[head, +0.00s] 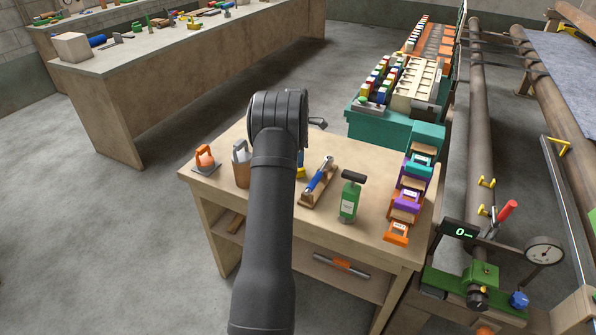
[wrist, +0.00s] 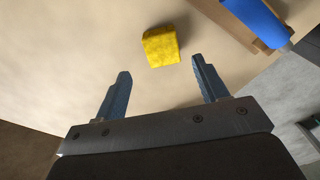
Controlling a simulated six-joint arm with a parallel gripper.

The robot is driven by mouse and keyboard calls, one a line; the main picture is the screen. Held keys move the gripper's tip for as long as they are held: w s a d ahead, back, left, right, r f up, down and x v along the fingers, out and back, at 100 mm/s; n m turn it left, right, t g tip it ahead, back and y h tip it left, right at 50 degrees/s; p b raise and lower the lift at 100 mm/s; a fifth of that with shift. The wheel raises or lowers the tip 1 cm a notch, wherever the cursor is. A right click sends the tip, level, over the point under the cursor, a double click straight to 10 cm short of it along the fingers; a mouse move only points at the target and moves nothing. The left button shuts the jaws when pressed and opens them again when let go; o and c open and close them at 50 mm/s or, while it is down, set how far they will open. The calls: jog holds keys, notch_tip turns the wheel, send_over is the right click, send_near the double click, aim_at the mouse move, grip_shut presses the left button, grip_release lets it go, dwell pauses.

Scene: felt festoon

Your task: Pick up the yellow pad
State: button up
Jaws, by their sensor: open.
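The yellow pad (wrist: 161,46) is a small block on the pale wooden tabletop (wrist: 75,35) in the wrist view. It lies beyond the fingertips, roughly between their lines and a little right of the middle. My gripper (wrist: 160,78) is open and empty, with both blue-grey fingers apart from the pad. In the head view my dark arm hides most of the pad; a bit of yellow (head: 301,172) shows just right of the arm. The gripper's fingers are mostly hidden there behind the wrist.
A blue-handled tool (head: 320,175) on a wooden rest lies right of the pad. A green bottle (head: 351,196) and stacked coloured trays (head: 411,190) stand farther right. An orange-handled tool (head: 205,158) and a brown holder (head: 241,165) stand left of my arm.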

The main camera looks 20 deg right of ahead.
jog(key=shift+s+d+f, duration=0.15)
jog(key=shift+f, duration=1.35)
jog(key=shift+s+d+f, duration=0.1)
jog(key=shift+d+f, duration=0.05)
jog(key=shift+f, duration=1.35)
jog(key=c, duration=1)
